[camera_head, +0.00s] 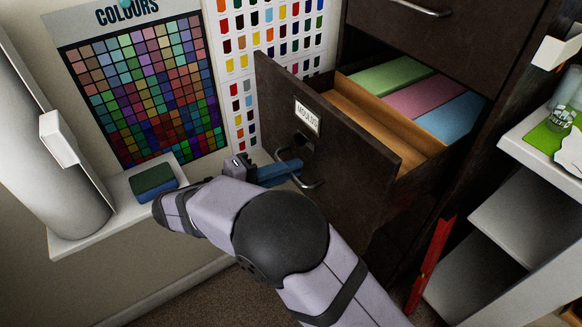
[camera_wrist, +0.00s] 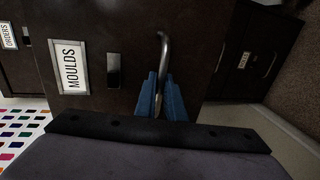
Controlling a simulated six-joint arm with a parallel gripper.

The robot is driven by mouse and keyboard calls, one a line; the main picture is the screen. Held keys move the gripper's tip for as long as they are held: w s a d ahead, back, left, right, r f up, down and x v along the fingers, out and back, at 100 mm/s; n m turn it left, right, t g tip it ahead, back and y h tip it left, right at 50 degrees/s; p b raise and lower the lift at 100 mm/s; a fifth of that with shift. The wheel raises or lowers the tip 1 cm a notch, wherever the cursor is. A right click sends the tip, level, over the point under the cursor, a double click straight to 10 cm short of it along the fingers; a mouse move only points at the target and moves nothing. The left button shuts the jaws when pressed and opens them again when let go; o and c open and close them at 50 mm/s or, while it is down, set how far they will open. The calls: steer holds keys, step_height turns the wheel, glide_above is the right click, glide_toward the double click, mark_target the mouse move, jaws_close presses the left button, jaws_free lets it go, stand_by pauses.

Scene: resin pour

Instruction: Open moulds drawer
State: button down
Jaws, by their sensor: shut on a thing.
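The moulds drawer (camera_head: 345,135) is dark brown, with a white label reading MOULDS, and it stands pulled out from its cabinet. Its front also fills the middle of the wrist view (camera_wrist: 125,30). Inside, green, pink and blue flat pieces lie towards the back, with bare wood nearer the front. My gripper (camera_head: 297,167) is at the drawer front, its blue fingers shut on the curved metal handle (camera_head: 312,184). In the wrist view the two fingers (camera_wrist: 160,97) lie either side of the handle (camera_wrist: 163,45).
A closed drawer with a metal handle (camera_head: 420,8) is above. A white shelf (camera_head: 75,230) at left bears a grey cylinder (camera_head: 50,160) and a green-and-blue block (camera_head: 153,182). A white shelf unit (camera_head: 500,215) stands right, near a red object (camera_head: 430,265). Colour charts (camera_head: 145,90) hang behind.

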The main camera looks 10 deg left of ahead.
steer(key=c, duration=1.8)
jaws_free()
steer(key=shift+c, duration=0.2)
steer(key=v, duration=0.7)
steer(key=shift+p, duration=0.3)
steer(key=shift+s+a, duration=0.1)
steer(key=shift+a, duration=0.05)
